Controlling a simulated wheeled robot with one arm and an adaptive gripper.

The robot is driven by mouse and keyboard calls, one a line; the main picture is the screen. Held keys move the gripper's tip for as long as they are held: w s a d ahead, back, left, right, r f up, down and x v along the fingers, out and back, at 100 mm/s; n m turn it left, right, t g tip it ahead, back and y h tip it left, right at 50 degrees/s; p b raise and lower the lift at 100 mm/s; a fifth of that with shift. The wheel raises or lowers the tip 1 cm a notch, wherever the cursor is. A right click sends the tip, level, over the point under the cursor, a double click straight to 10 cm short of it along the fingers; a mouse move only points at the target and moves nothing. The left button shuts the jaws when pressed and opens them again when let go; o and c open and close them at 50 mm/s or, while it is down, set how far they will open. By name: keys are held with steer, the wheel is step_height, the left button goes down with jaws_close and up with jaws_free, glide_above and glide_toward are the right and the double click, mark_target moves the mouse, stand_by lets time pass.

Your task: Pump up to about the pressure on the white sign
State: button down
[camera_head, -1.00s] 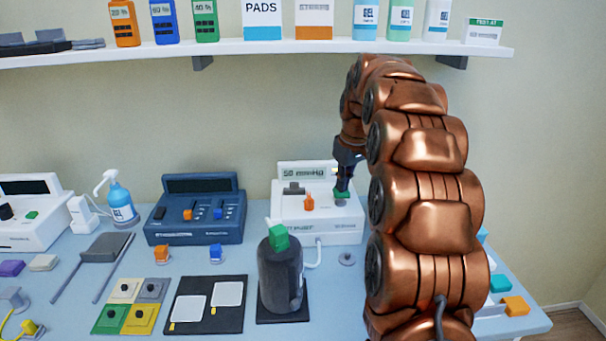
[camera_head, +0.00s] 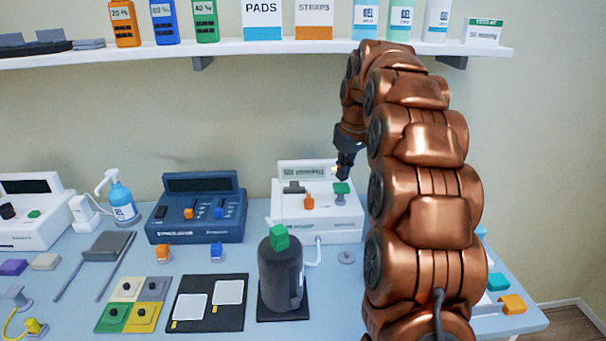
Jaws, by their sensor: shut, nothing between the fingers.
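A white pump unit (camera_head: 335,229) stands on the table. Its upright display (camera_head: 303,170) shows small blurred text that I cannot read for sure. On the unit are a green button (camera_head: 341,187), an orange lever or knob (camera_head: 309,202) and a dark grey part (camera_head: 294,187). A pale hose (camera_head: 316,252) runs from it to a dark grey cuffed cylinder (camera_head: 281,275) with a green block on top. My gripper (camera_head: 345,174) is shut and empty, just above the green button and apart from it. A small white sign (camera_head: 482,34) with a green heading stands on the shelf; its value is too small to read.
A dark blue device (camera_head: 197,213) stands left of the pump unit. A black mat with two white pads (camera_head: 222,324) and coloured squares (camera_head: 142,316) lie in front. A shelf (camera_head: 270,53) with bottles and boxes runs above.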

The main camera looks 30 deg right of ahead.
steer(key=shift+r+p, duration=1.15)
steer(key=shift+r, duration=1.35)
steer(key=s+a+f+g+p, duration=0.1)
steer(key=s+a+f+g, duration=0.15)
steer(key=s+a, duration=1.35)
steer(key=s+a+f, duration=0.2)
steer(key=s+f, duration=0.1)
steer(key=s, duration=0.4)
steer(key=s+a+f+m+g+p, duration=0.1)
steer(key=s+a+f, duration=0.2)
steer(key=s, duration=0.4)
steer(key=s+a+f, duration=0.3)
steer(key=s, duration=0.4)
steer(key=shift+s+a, duration=0.2)
steer(key=shift+s, duration=0.2)
steer(key=shift+g, duration=0.25)
